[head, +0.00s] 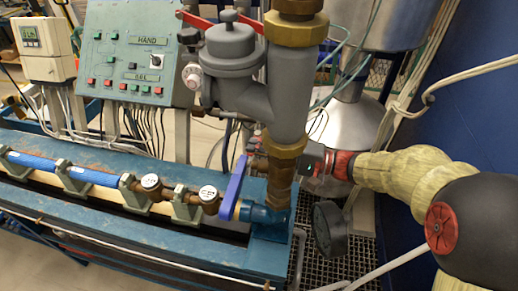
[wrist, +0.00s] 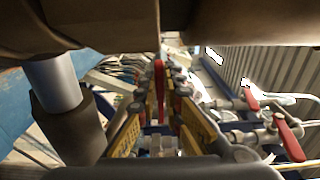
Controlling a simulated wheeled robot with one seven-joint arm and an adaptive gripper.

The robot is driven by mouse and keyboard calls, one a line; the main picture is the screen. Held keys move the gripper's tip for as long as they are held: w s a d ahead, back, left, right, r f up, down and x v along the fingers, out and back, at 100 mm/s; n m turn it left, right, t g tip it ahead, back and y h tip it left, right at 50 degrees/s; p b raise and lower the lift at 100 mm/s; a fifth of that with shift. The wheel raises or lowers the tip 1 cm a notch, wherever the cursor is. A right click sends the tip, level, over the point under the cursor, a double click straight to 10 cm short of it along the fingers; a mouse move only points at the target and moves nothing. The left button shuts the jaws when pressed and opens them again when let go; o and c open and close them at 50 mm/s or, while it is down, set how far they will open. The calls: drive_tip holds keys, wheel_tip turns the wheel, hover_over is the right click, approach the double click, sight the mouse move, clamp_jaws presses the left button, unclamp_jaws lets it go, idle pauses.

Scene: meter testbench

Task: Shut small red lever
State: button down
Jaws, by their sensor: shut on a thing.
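The small red lever (wrist: 159,80) stands upright in the middle of the wrist view, between the converging fingers of my gripper (wrist: 160,100). The fingers, with yellow sides, are closed in on it from left and right. In the head view my gripper (head: 268,148) reaches in from the right, behind the brass and grey vertical pipe. That pipe hides the fingertips and most of the lever there, so the exact contact cannot be seen.
A grey meter pipe (head: 285,95) with brass collars stands close in front of my gripper. A blue lever (head: 234,188) and a black round gauge (head: 330,229) are nearby. Other red levers (wrist: 289,139) show at the wrist view's right. A control panel (head: 135,50) stands behind.

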drive_tip(key=shift+a+f+m+t, duration=0.1)
drive_tip(key=shift+a+m+t, duration=0.15)
drive_tip(key=shift+m+t, duration=0.4)
drive_tip(key=c, duration=1.9)
unclamp_jaws()
drive_tip(key=v, duration=1.2)
drive_tip(key=shift+s, duration=0.15)
drive_tip(key=shift+c, duration=0.4)
